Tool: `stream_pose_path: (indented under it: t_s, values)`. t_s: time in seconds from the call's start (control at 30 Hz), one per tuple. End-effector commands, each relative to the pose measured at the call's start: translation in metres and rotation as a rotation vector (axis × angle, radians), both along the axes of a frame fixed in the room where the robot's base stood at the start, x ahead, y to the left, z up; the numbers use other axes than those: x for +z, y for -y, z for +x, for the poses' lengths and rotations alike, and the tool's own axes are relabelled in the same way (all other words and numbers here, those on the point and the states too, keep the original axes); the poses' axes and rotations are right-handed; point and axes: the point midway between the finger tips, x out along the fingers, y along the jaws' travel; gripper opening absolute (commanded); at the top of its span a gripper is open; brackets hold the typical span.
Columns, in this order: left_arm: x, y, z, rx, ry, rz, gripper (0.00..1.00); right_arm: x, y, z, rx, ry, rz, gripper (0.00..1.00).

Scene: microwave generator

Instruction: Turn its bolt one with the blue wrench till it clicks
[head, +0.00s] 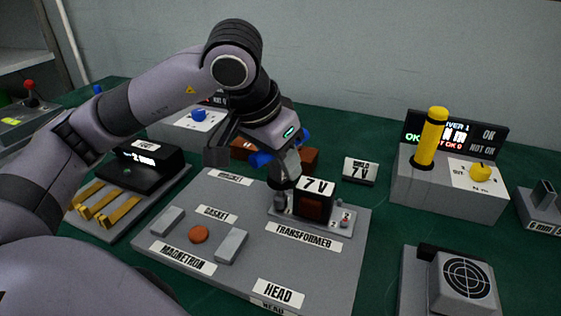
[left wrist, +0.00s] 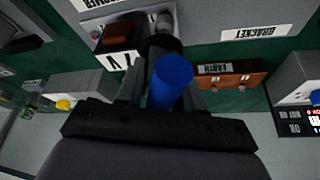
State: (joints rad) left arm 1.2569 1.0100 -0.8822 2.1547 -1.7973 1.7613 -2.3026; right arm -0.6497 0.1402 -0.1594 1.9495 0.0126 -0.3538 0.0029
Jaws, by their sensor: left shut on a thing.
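My left gripper (head: 284,158) is shut on the blue wrench (head: 261,159), whose blue handle sticks out between the fingers. The wrench (left wrist: 172,76) also shows in the left wrist view, between both fingers. Its grey shaft points down at the left end of the transformer (head: 313,205), a dark block with a 7 V label on a grey base. The wrench's lower end is at or just above the bolt there (head: 280,201); I cannot tell whether it is seated. Another bolt (head: 345,219) shows at the right end, by a 2 mark. My right gripper is out of view.
The transformer stands on a grey board (head: 190,240) with labelled places. A brown earth block (left wrist: 232,78) lies behind the gripper. At right are a driver station (head: 448,190) with a yellow driver (head: 430,138) and a fan unit (head: 465,283). A black meter (head: 147,165) stands at left.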

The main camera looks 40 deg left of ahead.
Motion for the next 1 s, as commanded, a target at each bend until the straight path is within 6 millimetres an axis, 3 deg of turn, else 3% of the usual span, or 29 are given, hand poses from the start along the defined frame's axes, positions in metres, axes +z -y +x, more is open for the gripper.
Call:
stream_pose_path:
  t_s: [0.27,0.7,1.0]
  values:
    - [0.0,0.0,0.001,-0.011,0.003,-0.001,0.0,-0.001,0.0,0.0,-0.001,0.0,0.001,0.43]
    - [-0.001,-0.001,0.0,-0.368,0.001,-0.002,0.0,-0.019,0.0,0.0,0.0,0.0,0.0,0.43]
    - [-0.001,0.0,0.0,-0.399,0.001,-0.001,0.0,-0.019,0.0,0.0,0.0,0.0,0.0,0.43]
